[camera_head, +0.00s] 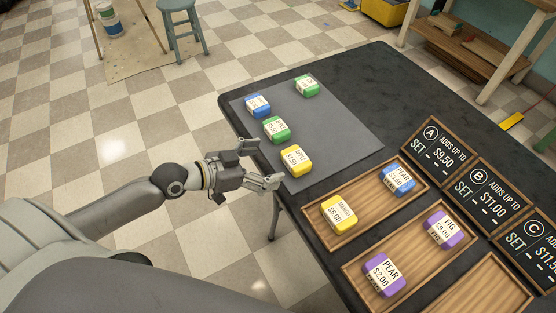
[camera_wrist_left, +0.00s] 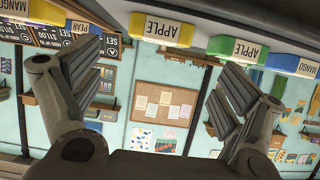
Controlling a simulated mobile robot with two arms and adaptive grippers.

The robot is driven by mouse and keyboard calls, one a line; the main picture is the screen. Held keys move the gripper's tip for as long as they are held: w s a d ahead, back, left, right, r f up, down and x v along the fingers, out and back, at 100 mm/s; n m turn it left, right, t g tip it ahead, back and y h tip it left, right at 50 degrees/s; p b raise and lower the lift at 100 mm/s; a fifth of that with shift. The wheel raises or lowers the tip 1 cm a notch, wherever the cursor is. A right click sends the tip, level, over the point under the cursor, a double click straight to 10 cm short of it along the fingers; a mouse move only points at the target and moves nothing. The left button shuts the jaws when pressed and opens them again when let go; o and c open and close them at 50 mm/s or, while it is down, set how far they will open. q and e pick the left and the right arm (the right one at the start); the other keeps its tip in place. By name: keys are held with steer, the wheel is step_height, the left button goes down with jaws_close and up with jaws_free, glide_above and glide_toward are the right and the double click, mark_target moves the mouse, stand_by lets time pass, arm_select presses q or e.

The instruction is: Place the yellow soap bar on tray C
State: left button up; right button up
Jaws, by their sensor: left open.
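A yellow soap bar (camera_head: 296,160) with an apple label lies on the grey mat (camera_head: 335,135), near its front edge. It also shows in the left wrist view (camera_wrist_left: 162,30), top centre, beyond the open fingers. Tray C (camera_head: 478,291) is the wooden tray at the bottom right, partly cut off; its visible part is bare. My left gripper (camera_head: 262,165) is open and empty, just left of the yellow apple bar and apart from it, at the table's edge. Its two fingers (camera_wrist_left: 160,95) stand wide apart in the left wrist view. My right gripper is not in view.
Another yellow bar (camera_head: 339,214) and a blue bar (camera_head: 397,179) lie on tray A. Purple bars (camera_head: 443,229) lie on the middle tray. Two green bars (camera_head: 277,129) and a blue bar (camera_head: 258,106) share the mat. Price signs (camera_head: 478,190) stand behind the trays.

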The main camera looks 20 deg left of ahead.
arm_select(q)
steer(key=shift+v, duration=1.05)
